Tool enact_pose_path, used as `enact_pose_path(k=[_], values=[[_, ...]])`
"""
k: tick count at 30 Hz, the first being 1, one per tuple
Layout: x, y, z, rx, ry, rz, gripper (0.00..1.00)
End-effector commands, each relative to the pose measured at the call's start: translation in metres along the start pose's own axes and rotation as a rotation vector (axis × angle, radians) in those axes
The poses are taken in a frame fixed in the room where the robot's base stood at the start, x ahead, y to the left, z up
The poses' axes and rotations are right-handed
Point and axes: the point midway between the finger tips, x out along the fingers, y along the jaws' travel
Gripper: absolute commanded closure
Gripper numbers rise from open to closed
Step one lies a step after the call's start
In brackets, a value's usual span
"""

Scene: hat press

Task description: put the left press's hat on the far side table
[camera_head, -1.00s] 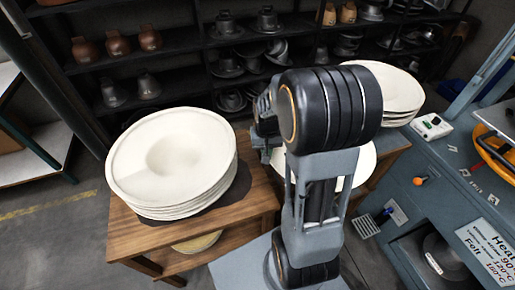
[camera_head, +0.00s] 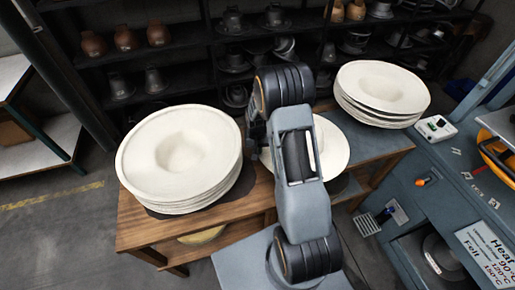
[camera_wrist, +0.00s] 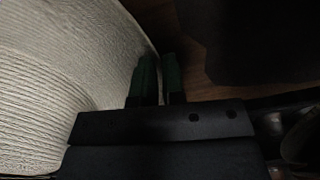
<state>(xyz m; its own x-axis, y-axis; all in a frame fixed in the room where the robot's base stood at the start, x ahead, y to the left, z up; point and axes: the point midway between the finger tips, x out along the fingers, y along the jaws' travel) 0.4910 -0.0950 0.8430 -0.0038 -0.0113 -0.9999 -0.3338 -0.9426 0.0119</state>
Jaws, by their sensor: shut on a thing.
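A cream hat (camera_head: 334,150) shows at the middle of the head view, partly hidden behind my arm. In the wrist view a ribbed cream hat (camera_wrist: 60,75) fills the left side. My gripper (camera_wrist: 158,78) has its green fingers close together at that hat's brim edge, shut on it. In the head view the gripper is mostly hidden by my arm.
A stack of cream hats (camera_head: 180,155) stands on the left table, another stack (camera_head: 383,90) on the right one. Dark shelves (camera_head: 190,70) with metal and brown forms stand behind. A blue-grey press bench (camera_head: 440,185) is at the right. Floor is clear at the lower left.

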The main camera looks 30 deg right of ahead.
Motion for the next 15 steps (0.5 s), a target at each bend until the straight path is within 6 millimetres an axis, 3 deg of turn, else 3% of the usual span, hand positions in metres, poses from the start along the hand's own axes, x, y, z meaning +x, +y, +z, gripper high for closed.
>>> enact_pose_path(k=[15], values=[[0.0104, 0.0001, -0.0001, 0.0, 0.001, 0.0, 1.0]])
